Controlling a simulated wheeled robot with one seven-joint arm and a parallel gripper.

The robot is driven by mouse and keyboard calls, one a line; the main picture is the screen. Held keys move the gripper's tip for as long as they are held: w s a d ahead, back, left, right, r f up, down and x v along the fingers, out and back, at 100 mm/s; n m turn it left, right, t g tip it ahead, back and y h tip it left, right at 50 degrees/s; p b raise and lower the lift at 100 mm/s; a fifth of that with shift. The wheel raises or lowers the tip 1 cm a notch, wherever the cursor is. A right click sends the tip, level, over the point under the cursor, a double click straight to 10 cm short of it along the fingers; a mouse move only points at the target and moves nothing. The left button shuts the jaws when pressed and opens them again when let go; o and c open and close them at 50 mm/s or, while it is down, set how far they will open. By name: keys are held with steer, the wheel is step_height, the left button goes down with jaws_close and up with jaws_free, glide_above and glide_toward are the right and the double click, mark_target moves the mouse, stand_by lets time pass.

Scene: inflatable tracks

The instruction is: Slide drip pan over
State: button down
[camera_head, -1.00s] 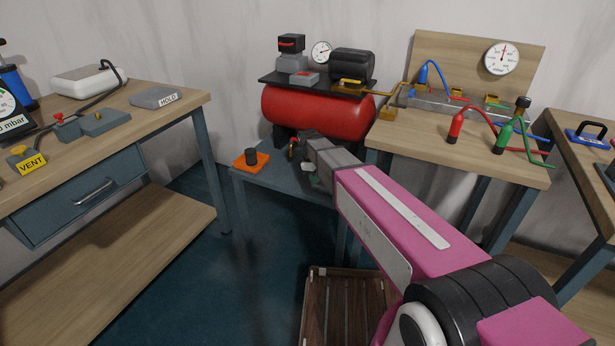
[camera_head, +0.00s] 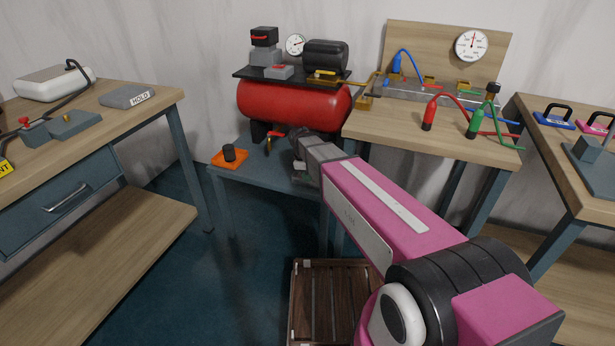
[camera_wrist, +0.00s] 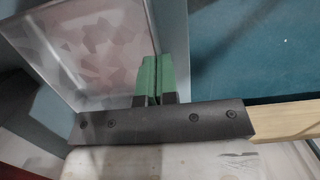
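A pale, mottled grey tray, which I take as the drip pan (camera_wrist: 95,45), fills the upper left of the wrist view. Its right wall runs down to my gripper (camera_wrist: 153,62). The green finger pads are close together, with only a thin dark line between them, and appear shut on that wall. In the head view my gripper (camera_head: 298,152) is low over the blue-grey bench in front of the red compressor tank (camera_head: 293,106). My arm hides most of the pan there.
An orange square with a black cylinder (camera_head: 229,155) sits on the low bench (camera_head: 258,172), left of my gripper. A red-handled valve (camera_head: 272,136) hangs below the tank. A wooden workbench (camera_head: 400,130) stands right, a slatted crate (camera_head: 325,300) on the floor. Left floor is clear.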

steer(key=w+a, duration=0.2)
steer(key=a, duration=0.4)
steer(key=w+a, duration=0.3)
steer(key=a, duration=0.4)
steer(key=w+a+f, duration=0.1)
steer(key=w+a, duration=0.1)
steer(key=a, duration=0.5)
steer(key=shift+w+a, duration=0.15)
steer(key=shift+w, duration=0.2)
steer(key=shift+a, duration=0.2)
steer(key=shift+r, duration=0.75)
